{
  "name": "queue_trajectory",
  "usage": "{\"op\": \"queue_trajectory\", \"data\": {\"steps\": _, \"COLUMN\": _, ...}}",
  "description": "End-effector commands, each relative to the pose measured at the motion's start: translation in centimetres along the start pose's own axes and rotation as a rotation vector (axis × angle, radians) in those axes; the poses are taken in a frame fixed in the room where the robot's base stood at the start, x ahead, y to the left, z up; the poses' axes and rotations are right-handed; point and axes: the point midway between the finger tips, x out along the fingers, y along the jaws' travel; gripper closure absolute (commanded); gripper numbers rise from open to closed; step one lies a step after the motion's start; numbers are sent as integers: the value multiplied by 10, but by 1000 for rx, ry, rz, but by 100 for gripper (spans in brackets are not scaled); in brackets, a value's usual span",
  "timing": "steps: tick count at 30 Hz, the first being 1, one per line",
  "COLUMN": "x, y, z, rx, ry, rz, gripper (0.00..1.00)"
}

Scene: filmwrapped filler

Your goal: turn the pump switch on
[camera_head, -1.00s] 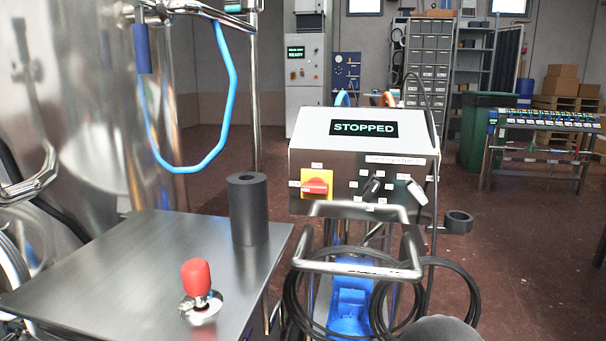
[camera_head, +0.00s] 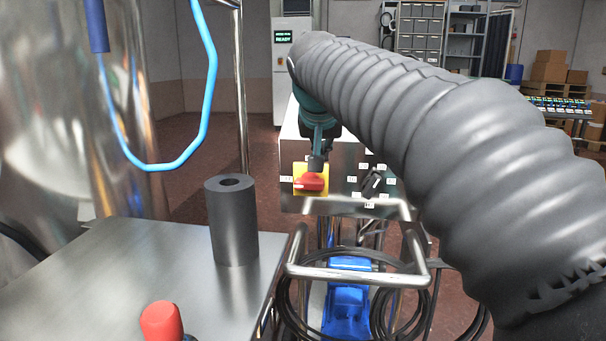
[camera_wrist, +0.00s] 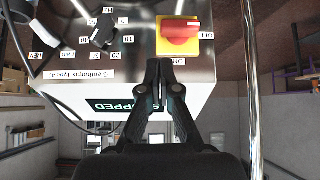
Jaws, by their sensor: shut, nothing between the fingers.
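The pump switch is a red rotary handle (camera_head: 311,182) on a yellow plate (camera_head: 299,170), on the front of a steel control box (camera_head: 345,165). It also shows in the upside-down wrist view (camera_wrist: 180,32). The handle lies horizontal, its pale tip towards the OFF label (camera_wrist: 210,37); the ON label (camera_wrist: 178,61) is a quarter turn away. My gripper (camera_head: 317,164) is shut and empty, its tips at the upper edge of the yellow plate. In the wrist view the fingers (camera_wrist: 161,88) end just beside the plate; contact cannot be told. The display (camera_wrist: 112,106) reads STOPPED, partly hidden by my gripper.
A black selector knob (camera_head: 373,183) is right of the switch. A steel tube handle (camera_head: 350,272) juts out below the box, with coiled black cables. A steel table (camera_head: 130,270) at left bears a dark cylinder (camera_head: 232,220) and a red-topped knob (camera_head: 161,320).

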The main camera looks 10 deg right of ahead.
Motion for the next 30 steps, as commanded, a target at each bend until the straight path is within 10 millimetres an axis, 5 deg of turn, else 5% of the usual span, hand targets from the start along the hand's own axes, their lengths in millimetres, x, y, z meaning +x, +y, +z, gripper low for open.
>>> {"op": "queue_trajectory", "data": {"steps": 3, "x": 6, "y": -12, "z": -28, "rx": 28, "ry": 28, "rz": 13, "gripper": 100}}
{"op": "queue_trajectory", "data": {"steps": 8, "x": 9, "y": -16, "z": -43, "rx": 49, "ry": 46, "rz": 21, "gripper": 100}}
{"op": "queue_trajectory", "data": {"steps": 14, "x": 29, "y": -16, "z": -45, "rx": 52, "ry": 46, "rz": 24, "gripper": 100}}
{"op": "queue_trajectory", "data": {"steps": 27, "x": 109, "y": -14, "z": -48, "rx": 52, "ry": 45, "rz": 23, "gripper": 100}}
{"op": "queue_trajectory", "data": {"steps": 30, "x": 120, "y": -14, "z": -37, "rx": 51, "ry": 45, "rz": 22, "gripper": 100}}
